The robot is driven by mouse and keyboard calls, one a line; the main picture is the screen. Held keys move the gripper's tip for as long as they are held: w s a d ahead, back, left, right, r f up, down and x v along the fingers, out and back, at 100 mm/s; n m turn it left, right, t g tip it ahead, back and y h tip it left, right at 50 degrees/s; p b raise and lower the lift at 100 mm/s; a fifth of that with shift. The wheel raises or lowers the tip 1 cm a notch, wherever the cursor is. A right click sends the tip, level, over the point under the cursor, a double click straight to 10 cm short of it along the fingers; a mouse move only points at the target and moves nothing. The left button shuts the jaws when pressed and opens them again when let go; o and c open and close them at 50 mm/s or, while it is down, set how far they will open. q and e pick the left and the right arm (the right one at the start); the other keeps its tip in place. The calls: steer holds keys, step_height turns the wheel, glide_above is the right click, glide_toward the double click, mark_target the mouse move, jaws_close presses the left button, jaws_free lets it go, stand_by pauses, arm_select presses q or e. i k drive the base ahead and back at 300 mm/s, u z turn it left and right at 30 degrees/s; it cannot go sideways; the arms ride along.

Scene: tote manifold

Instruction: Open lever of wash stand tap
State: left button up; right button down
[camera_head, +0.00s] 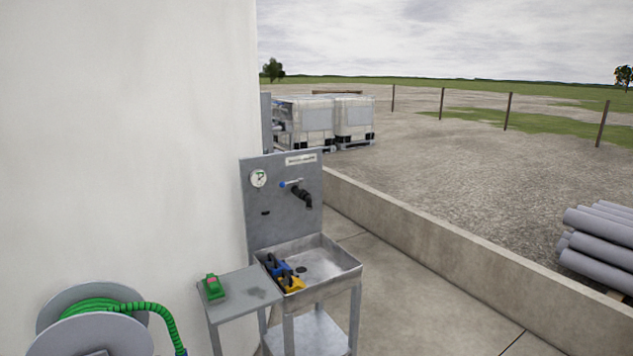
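The wash stand (321,269) is a grey metal sink on legs with an upright back panel (261,222). The tap (301,197) is a dark spout on that panel. Neither of my grippers shows in the head view.
Blue and yellow items (286,275) lie in the basin's left part. A side table (240,290) holds a green item (213,287). A hose reel (95,318) with green hose stands at bottom left. A low concrete wall (440,243) runs behind; paved floor is clear right of the stand.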

mark_target(282, 184)
steer(key=k, duration=0.25)
steer(key=z, duration=0.7)
steer(key=i, duration=1.75)
steer(key=u, duration=0.85)
